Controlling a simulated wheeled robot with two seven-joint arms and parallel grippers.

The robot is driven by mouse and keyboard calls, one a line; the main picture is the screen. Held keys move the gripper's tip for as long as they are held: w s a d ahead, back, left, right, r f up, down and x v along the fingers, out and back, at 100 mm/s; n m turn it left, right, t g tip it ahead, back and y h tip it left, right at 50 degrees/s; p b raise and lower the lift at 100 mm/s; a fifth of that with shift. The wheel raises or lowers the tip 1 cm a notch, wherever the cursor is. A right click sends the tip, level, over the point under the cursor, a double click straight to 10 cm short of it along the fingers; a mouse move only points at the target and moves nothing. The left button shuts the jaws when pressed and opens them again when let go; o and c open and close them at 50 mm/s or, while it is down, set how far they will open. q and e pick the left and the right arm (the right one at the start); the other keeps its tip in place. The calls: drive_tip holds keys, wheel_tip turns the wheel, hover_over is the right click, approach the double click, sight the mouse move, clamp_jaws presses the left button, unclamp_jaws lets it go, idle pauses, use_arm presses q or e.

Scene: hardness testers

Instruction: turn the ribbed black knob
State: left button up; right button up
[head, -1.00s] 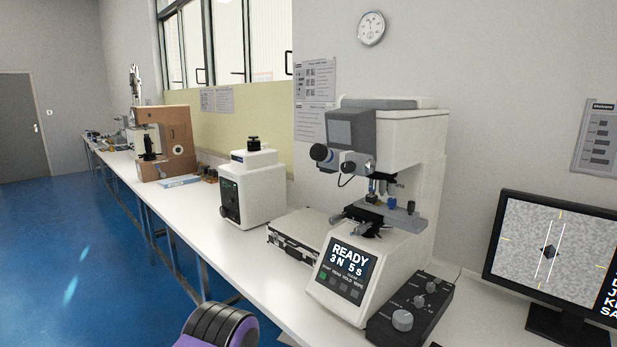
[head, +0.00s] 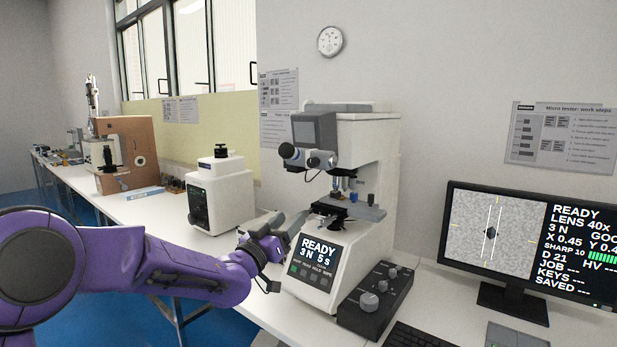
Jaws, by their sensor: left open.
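The micro hardness tester (head: 368,150) stands on the bench, with a round black knob (head: 287,150) on the left of its head. A black knob (head: 221,150) also sits on top of the white box-shaped instrument (head: 222,195) to its left. Both are small here, and I cannot make out which one is ribbed. My left gripper (head: 272,252) is open and empty at the front left of the tester, beside its READY display (head: 317,254), apart from both knobs. My right gripper is not in view.
A black control box (head: 375,300) with grey knobs stands right of the tester's base. A monitor (head: 530,240) and keyboard (head: 415,337) are further right. A brown-backed instrument (head: 125,150) stands far left. Some white bench top (head: 160,208) is bare.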

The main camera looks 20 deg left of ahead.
use_arm(q)
drive_tip(key=m+t+h, duration=0.1)
drive_tip(key=m+h, duration=0.1)
approach(310, 164)
drive_tip(key=p+x, duration=0.5)
drive_tip(key=x, duration=0.3)
drive_tip(key=shift+d+r, duration=0.1)
drive_tip(key=shift+r, duration=0.15)
drive_tip(key=shift+w+d, duration=0.15)
drive_tip(key=shift+w, duration=0.45)
clamp_jaws()
